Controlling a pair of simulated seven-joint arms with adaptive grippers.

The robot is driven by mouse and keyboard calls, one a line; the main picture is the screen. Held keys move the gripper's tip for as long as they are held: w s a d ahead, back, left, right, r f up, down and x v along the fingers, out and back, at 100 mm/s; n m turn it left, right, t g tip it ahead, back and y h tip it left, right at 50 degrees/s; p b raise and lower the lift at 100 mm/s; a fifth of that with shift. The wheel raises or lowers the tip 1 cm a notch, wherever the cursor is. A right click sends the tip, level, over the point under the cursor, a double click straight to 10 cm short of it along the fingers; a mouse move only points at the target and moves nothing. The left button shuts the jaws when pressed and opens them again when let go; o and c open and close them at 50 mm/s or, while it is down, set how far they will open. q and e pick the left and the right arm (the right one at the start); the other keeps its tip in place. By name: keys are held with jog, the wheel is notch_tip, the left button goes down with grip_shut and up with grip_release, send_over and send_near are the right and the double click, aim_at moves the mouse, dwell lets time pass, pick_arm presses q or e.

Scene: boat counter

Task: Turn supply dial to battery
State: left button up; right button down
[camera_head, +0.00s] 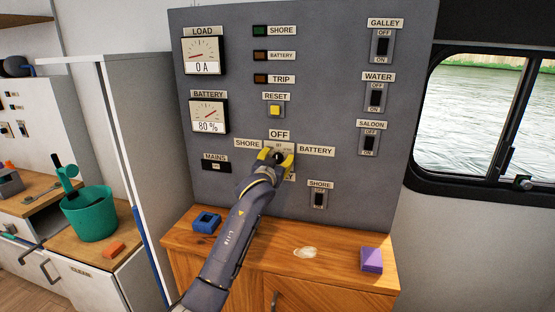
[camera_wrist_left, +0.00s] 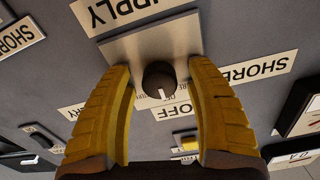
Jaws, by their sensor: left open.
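The supply dial is a round black knob (camera_wrist_left: 159,78) on a pale square plate (camera_wrist_left: 145,43). In the left wrist view, its white mark points toward the OFF label (camera_wrist_left: 174,112). In the head view, the BATTERY label (camera_head: 316,151) is right of the dial, the SHORE label (camera_head: 247,143) is left and OFF is above. My left gripper (camera_head: 275,156) is at the dial and hides most of it there. Its yellow fingers are open, one on each side of the knob. A gap shows between each finger and the knob. My right gripper is not in view.
Nearby on the panel (camera_head: 229,67) are the yellow RESET button (camera_head: 275,110), the MAINS switch (camera_head: 216,166) and the lower SHORE switch (camera_head: 319,199). Below, the wooden counter (camera_head: 328,269) holds a blue block (camera_head: 206,223) and a purple block (camera_head: 371,260).

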pick_arm(q)
jog(key=shift+c, duration=0.5)
grip_shut()
jog(key=m, duration=0.4)
jog(key=shift+m, duration=0.4)
jog(key=shift+d+m, duration=0.1)
jog(key=shift+m, duration=1.9)
